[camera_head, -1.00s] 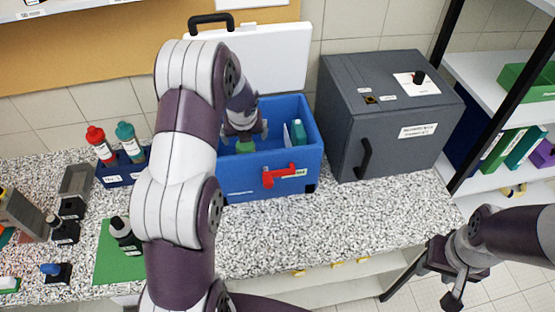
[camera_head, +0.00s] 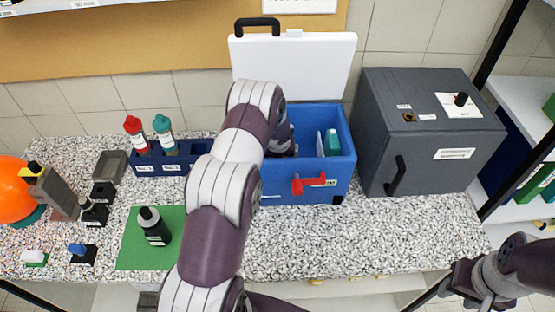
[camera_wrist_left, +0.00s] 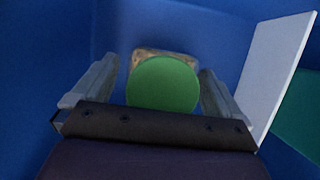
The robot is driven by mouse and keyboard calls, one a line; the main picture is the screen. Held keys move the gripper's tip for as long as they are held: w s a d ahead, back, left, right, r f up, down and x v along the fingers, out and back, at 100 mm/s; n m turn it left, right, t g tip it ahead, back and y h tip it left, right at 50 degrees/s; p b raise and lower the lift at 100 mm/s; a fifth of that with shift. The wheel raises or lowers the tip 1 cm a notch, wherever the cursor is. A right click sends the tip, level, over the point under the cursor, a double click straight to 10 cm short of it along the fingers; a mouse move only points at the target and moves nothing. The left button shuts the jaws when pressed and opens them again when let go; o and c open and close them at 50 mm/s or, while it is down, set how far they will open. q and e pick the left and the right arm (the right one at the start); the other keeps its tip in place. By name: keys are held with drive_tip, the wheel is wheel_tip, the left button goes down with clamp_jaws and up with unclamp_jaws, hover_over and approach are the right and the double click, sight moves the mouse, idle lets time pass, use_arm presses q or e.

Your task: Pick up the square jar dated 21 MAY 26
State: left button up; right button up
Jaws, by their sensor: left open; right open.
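A jar with a round green lid and a squarish beige body (camera_wrist_left: 163,84) stands inside the blue box (camera_head: 328,178), seen from above in the left wrist view. Its date does not show. My left gripper (camera_wrist_left: 158,74) is open inside the box, one finger on each side of the lid, with gaps visible between fingers and lid. In the head view my left arm hides the jar and most of this gripper. My right gripper (camera_head: 464,292) is open and empty, off the counter's front right.
A white divider (camera_wrist_left: 279,70) and a teal item (camera_wrist_left: 300,112) stand close right of the left gripper. The box's white lid (camera_head: 295,68) is raised behind. A grey cabinet (camera_head: 425,135) stands right; bottles and a green mat (camera_head: 130,245) lie left.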

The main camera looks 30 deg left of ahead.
use_arm(q)
drive_tip(key=shift+s+d+r, duration=0.1)
drive_tip(key=c, duration=1.4)
